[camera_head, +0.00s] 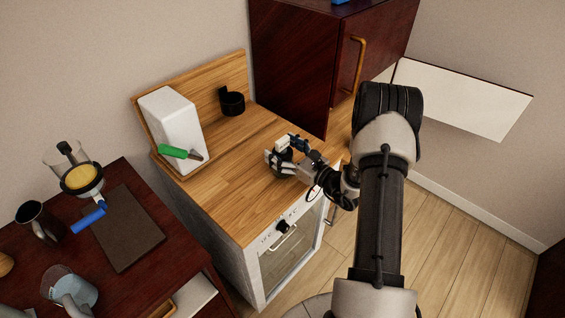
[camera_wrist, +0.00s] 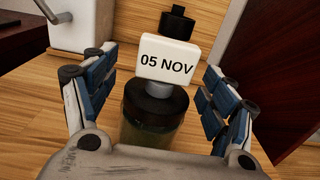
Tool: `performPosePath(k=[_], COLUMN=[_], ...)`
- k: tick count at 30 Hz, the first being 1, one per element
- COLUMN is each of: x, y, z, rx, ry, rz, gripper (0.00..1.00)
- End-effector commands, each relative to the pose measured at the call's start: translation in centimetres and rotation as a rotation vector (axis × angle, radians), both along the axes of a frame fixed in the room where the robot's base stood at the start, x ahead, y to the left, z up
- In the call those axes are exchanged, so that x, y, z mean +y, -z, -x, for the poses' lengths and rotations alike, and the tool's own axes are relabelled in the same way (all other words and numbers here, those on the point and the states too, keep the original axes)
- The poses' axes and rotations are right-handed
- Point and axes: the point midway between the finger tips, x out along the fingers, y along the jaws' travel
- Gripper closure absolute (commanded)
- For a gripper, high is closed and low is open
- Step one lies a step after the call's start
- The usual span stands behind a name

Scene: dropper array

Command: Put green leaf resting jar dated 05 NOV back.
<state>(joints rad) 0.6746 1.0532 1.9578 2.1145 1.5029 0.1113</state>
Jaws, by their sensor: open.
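My gripper (camera_wrist: 158,78) is open, with one blue-padded finger on each side of the jar and visible gaps between. The jar's lower front is hidden behind my gripper's palm. In the head view my gripper (camera_head: 281,156) is low over the counter's right part, and it mostly hides the jar there.
A white block (camera_head: 172,121) with a green-handled tool (camera_head: 176,152) stands at the counter's back left. A black open holder (camera_head: 232,102) is at the back. A dark red cabinet (camera_head: 295,60) borders the right. The counter's middle is clear. A dark table with vessels stands left.

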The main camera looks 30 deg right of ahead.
Motion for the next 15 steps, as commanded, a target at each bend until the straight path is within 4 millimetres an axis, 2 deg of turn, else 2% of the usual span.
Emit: performPosePath(k=[3,15], x=[-0.01,-0.01], y=[-0.03,0.00], z=[0.03,0.07], rx=[0.000,0.000], ry=[0.000,0.000], rz=[0.000,-0.001], gripper=[0.24,0.51])
